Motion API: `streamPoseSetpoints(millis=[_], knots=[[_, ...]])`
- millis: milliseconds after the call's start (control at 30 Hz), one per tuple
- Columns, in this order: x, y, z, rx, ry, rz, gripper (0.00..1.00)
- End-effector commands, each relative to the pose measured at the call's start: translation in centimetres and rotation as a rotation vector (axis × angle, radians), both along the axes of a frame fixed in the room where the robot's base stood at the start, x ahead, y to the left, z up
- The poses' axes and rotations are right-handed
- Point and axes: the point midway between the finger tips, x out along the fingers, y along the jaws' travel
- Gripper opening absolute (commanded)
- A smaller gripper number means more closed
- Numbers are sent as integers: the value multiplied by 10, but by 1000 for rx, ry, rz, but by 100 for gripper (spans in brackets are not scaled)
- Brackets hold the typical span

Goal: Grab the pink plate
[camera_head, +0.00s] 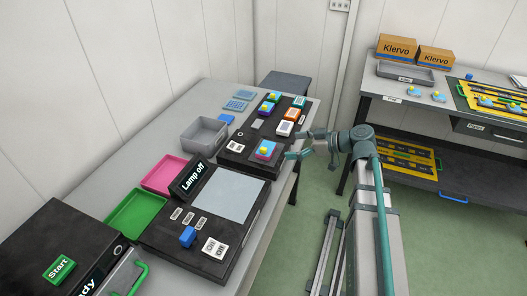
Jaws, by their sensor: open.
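A small plate with a pinkish-purple rim, blue parts and a yellow knob (265,150) lies on the near right part of the black board (238,158). A larger pink tray (160,177) sits on the table at the left, behind the "Lamp off" sign; its inside looks empty. I cannot tell for sure which of these two is the pink plate. My gripper (304,146) is open and empty, to the right of the small plate and apart from it, near the table's right edge.
A green tray (134,215), a grey bin (204,136) and a "Lamp off" panel (193,176) stand on the grey table. Other small plates with yellow knobs (267,107) lie at the board's far end. A second table (376,78) stands right.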

Motion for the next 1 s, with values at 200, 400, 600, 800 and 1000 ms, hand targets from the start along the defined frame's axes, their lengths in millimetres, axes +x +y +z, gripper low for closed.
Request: streamPoseSetpoints(millis=[200, 400, 600, 800, 1000], knots=[[8, 23, -10, -7, -13, 9, 100], [15, 43, -20, -7, -13, 7, 100], [18, 51, -23, -7, -12, 7, 100], [28, 70, -31, -7, -9, 8, 100], [35, 90, -42, -7, -12, 7, 100]])
